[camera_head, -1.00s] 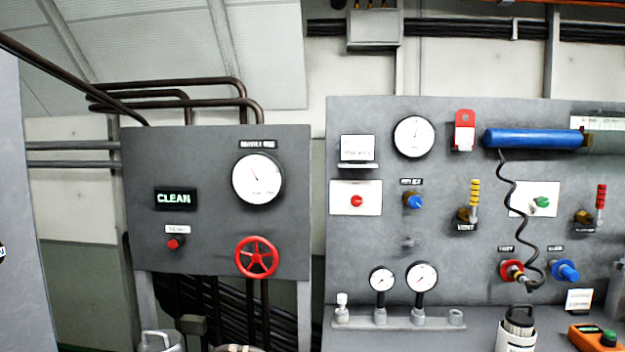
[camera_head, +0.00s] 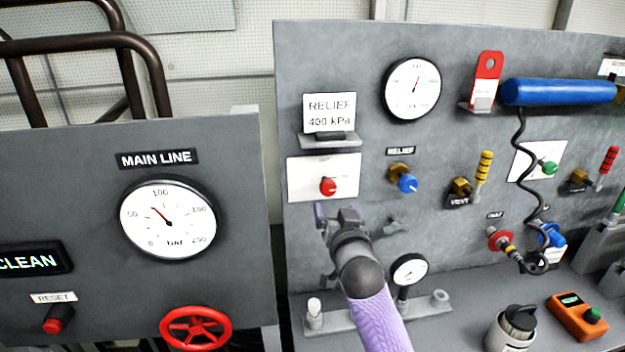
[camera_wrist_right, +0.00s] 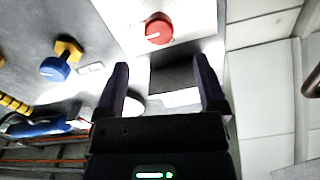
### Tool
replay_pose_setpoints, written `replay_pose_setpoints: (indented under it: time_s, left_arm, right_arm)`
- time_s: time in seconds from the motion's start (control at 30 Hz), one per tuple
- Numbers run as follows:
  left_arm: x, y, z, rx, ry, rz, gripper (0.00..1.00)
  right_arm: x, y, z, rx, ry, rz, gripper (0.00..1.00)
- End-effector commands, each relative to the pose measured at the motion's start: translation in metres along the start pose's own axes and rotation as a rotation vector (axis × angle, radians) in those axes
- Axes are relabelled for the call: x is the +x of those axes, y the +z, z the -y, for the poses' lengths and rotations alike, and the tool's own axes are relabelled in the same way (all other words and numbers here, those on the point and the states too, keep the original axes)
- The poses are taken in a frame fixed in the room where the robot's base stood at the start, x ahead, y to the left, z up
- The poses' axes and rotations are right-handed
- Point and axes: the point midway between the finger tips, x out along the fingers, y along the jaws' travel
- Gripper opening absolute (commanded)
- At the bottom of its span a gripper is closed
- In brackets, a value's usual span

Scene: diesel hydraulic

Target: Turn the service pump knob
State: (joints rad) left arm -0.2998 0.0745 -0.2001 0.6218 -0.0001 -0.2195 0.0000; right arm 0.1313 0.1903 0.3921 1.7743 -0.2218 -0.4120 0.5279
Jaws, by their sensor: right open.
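A red knob (camera_head: 328,186) with a white pointer mark sits on a white plate (camera_head: 300,182) on the grey panel, under the RELIEF 400 kPa sign. A green knob (camera_head: 548,167) sits on another white plate further right. I cannot read a service pump label on either. My right gripper (camera_head: 336,210) is open and empty, just below the red knob and apart from it in the head view. In the right wrist view, the red knob (camera_wrist_right: 159,28) shows ahead of and between the open fingers (camera_wrist_right: 162,78). My left gripper is not in view.
A blue relief knob (camera_head: 407,184) is right of the red knob. A yellow-handled vent valve (camera_head: 482,176) and a coiled black hose (camera_head: 521,190) are further right. A small gauge (camera_head: 409,270) stands near my right arm.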

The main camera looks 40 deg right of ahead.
Motion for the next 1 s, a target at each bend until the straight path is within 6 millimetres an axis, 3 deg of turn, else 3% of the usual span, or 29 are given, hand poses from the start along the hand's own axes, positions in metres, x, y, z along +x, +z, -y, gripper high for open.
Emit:
replay_pose_setpoints:
  time_s: [0.1,0.3,0.5,0.73,0.77,1.0]
  left_arm:
    - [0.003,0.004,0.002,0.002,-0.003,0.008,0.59]
    - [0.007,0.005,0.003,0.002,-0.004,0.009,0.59]
    - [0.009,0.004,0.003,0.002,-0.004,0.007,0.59]
    - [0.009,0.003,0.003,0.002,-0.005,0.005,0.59]
    - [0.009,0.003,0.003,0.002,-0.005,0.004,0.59]
    - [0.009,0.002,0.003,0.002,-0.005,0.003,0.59]
  right_arm:
    - [0.03,0.0,0.0,0.001,0.001,-0.001,0.9]
    - [0.069,0.002,0.0,0.0,0.0,0.001,0.9]
    - [0.083,0.001,0.0,0.0,-0.001,0.001,0.9]
    - [0.084,0.001,0.0,-0.001,-0.001,0.002,0.9]
    - [0.084,0.001,0.0,-0.001,-0.001,0.002,0.88]
    - [0.084,0.001,0.0,-0.001,-0.001,0.002,0.37]
